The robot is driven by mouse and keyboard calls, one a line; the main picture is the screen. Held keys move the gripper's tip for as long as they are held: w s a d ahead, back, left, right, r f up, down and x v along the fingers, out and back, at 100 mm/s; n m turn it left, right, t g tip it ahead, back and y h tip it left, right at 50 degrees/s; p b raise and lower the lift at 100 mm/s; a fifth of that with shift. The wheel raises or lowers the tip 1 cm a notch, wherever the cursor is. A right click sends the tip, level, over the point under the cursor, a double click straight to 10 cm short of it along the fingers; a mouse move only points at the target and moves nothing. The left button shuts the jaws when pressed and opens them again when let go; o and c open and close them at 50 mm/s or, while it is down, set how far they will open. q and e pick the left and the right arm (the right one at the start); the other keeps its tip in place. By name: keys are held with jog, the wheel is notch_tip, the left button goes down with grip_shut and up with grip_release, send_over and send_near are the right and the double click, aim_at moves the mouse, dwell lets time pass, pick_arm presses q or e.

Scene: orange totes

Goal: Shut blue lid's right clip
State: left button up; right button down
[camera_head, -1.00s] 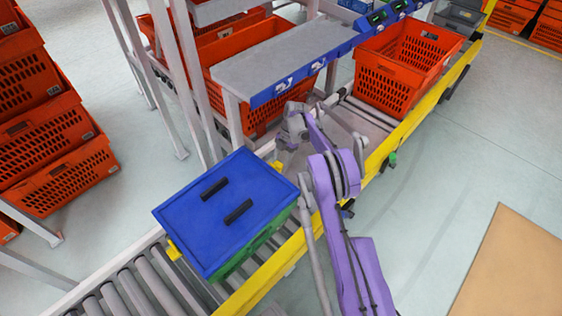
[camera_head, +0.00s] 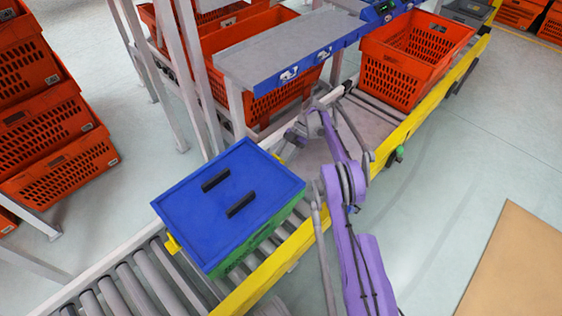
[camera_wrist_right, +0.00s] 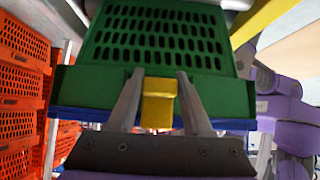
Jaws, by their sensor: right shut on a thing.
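The blue lid (camera_head: 230,200) lies on a green crate (camera_head: 240,262) on the roller conveyor. Two black handles are on its top. The yellow right clip (camera_wrist_right: 158,103) is at the crate's far right end. In the right wrist view it lies between my right gripper's fingers (camera_wrist_right: 160,100), over the green rim, with the blue lid's edge below it. My right gripper (camera_head: 284,152) is shut on this clip; its tips are small in the head view. A yellow left clip (camera_head: 173,244) sticks out at the crate's near left end. My left gripper is not in view.
A grey shelf with a blue edge (camera_head: 290,78) stands above the conveyor behind the crate. An orange tote (camera_head: 410,66) is farther along the conveyor. A yellow rail (camera_head: 272,264) runs along the near side. Orange totes (camera_head: 62,155) are stacked at left.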

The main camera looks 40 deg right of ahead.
jog(key=shift+c, duration=1.6)
grip_release()
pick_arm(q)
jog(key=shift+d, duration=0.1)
pick_arm(e)
jog(key=shift+r, duration=0.1)
